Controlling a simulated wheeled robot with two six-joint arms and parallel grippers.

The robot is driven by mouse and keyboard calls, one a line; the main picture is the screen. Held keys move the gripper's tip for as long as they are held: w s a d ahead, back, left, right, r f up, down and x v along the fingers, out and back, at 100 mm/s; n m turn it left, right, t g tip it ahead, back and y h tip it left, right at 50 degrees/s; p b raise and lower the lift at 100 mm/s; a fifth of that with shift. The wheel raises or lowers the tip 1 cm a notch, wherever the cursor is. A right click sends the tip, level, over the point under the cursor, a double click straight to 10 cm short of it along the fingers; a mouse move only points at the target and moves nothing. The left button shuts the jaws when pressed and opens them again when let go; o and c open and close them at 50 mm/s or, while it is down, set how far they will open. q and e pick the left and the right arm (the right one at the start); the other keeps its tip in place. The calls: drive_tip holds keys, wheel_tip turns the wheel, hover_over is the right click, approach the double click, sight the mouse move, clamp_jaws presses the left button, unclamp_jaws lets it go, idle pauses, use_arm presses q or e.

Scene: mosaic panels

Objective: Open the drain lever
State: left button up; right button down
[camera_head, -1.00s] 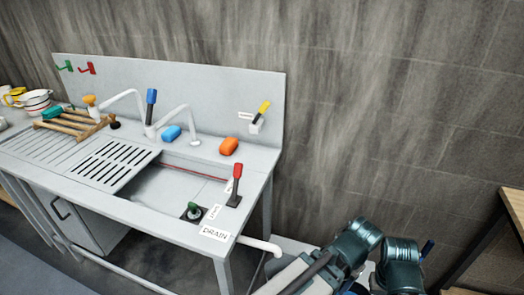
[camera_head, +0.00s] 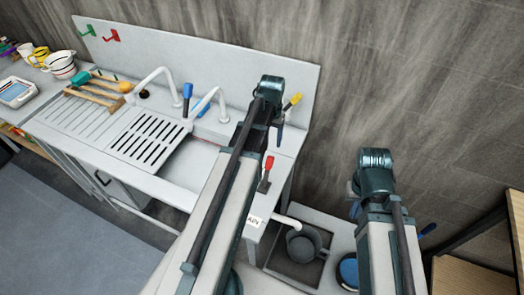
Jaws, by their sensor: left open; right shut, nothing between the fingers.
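A red-handled lever (camera_head: 268,163) stands nearly upright on a dark base at the right end of the sink counter. A white label (camera_head: 255,220), partly covered by my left arm, lies on the counter's front corner near it. A yellow-tipped lever (camera_head: 293,101) is at the back panel, behind my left arm's upper joint. My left arm crosses the sink, passing just left of the red lever. Neither gripper's fingertips can be made out. The basin's right part is hidden by my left arm.
Two curved taps and a blue handle (camera_head: 187,91) stand behind the basin. A slotted rack (camera_head: 148,138) covers its left part. Below the counter's right end, a grey bucket-like vessel (camera_head: 303,243) sits under a white pipe (camera_head: 287,221). A shelf (camera_head: 492,220) is at far right.

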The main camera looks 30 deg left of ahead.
sight(270, 158)
use_arm(q)
drive_tip(key=shift+f+b, duration=7)
drive_tip(key=shift+r, duration=0.1)
drive_tip(key=shift+c, duration=0.3)
clamp_jaws()
